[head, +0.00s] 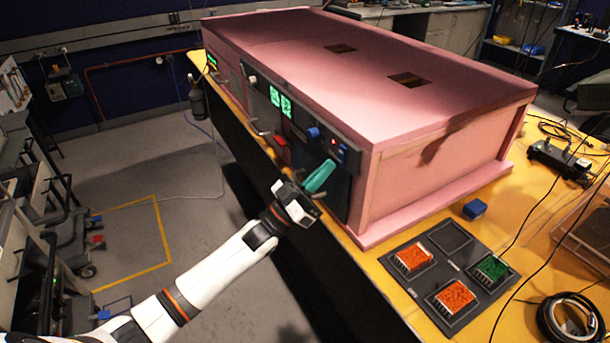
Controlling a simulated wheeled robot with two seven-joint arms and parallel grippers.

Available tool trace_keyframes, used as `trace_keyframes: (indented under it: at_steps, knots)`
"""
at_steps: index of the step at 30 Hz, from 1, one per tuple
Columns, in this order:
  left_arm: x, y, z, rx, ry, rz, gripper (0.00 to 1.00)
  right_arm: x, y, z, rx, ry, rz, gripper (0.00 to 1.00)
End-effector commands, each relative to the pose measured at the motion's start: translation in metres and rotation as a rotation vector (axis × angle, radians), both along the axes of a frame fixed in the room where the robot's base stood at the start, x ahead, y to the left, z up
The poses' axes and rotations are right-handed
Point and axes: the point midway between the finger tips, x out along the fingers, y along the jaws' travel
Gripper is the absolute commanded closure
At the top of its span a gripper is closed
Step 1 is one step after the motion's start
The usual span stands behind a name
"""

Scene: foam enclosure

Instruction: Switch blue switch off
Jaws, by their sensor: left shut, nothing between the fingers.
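The pink foam enclosure (440,170) stands on the yellow table, with a dark control panel on its left-facing side. A small blue switch (342,153) sits near the panel's right end; its on or off position is too small to tell. A blue knob (313,132) is to its left. My left gripper (322,174) has teal fingers and is shut and empty. In the picture it is just below and left of the blue switch, in front of the panel; I cannot tell whether it touches anything. My right gripper is not in view.
Green digits (280,100) glow on the panel, and a red part (281,141) sits below them. A dark tray (443,246) with orange and green blocks lies on the table at right.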

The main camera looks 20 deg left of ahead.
Motion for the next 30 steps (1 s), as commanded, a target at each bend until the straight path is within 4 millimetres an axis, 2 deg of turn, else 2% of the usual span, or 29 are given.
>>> trace_keyframes:
  at_steps: [4,15,19,23,25,30]
  knots:
    - [0.007,-0.006,-0.001,0.0,0.0,-0.001,1.0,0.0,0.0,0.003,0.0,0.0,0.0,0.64]
    - [0.008,-0.007,-0.002,0.001,-0.001,0.0,1.0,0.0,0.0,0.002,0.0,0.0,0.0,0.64]
    - [0.009,-0.008,-0.007,-0.01,-0.014,-0.001,1.0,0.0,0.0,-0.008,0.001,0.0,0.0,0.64]
    - [0.013,-0.011,-0.013,-0.038,-0.051,0.0,1.0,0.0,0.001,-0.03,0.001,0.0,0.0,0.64]
    - [0.013,-0.01,-0.005,-0.042,-0.057,0.001,1.0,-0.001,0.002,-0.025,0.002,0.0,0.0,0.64]
    - [0.013,-0.011,-0.005,-0.041,-0.054,0.0,1.0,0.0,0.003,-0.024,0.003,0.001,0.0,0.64]
